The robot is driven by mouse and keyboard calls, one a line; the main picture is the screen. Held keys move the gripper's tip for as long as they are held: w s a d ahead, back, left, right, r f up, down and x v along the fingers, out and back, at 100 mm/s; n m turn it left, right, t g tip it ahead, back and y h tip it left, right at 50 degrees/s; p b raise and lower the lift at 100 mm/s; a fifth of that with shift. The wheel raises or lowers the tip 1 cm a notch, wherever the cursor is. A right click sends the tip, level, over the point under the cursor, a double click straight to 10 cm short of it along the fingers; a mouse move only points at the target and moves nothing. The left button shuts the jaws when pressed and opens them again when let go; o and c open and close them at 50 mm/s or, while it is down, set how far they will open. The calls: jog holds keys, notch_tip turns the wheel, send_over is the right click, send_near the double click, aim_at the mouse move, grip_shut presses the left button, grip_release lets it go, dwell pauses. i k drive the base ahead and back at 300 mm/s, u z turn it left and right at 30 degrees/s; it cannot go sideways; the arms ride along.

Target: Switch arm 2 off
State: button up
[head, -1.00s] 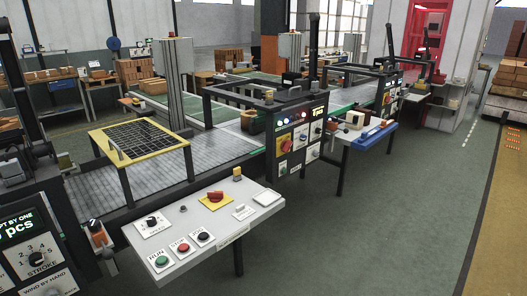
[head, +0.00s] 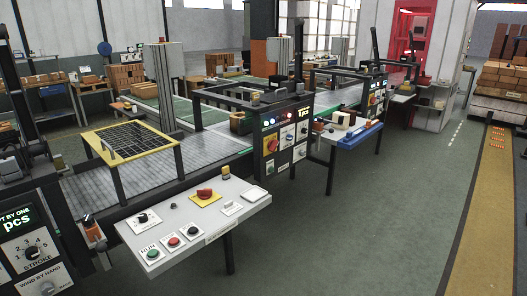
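A white sloped control desk (head: 190,225) stands in the near middle. It carries a red rotary switch on a yellow plate (head: 205,194), a black selector knob (head: 142,217), and green (head: 152,254), red (head: 174,242) and black (head: 194,231) push buttons; one label reads RUN. Farther back, a black machine panel (head: 285,138) has another red switch on yellow (head: 271,144), lit lamps and a small display. A third similar panel (head: 375,95) stands beyond. I cannot read "arm 2" on any of them. My gripper is not in view.
At the left edge is a dark machine with a STROKE dial (head: 33,253) and a lit counter. A yellow-framed mesh guard (head: 128,140) sits over the grey conveyor (head: 145,178). Green floor (head: 370,220) is open in front and to the right. A loaded pallet (head: 503,80) stands far right.

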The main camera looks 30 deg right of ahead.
aim_at(272, 146)
jog(key=z, duration=0.25)
jog(key=i, duration=1)
jog(key=u, duration=0.25)
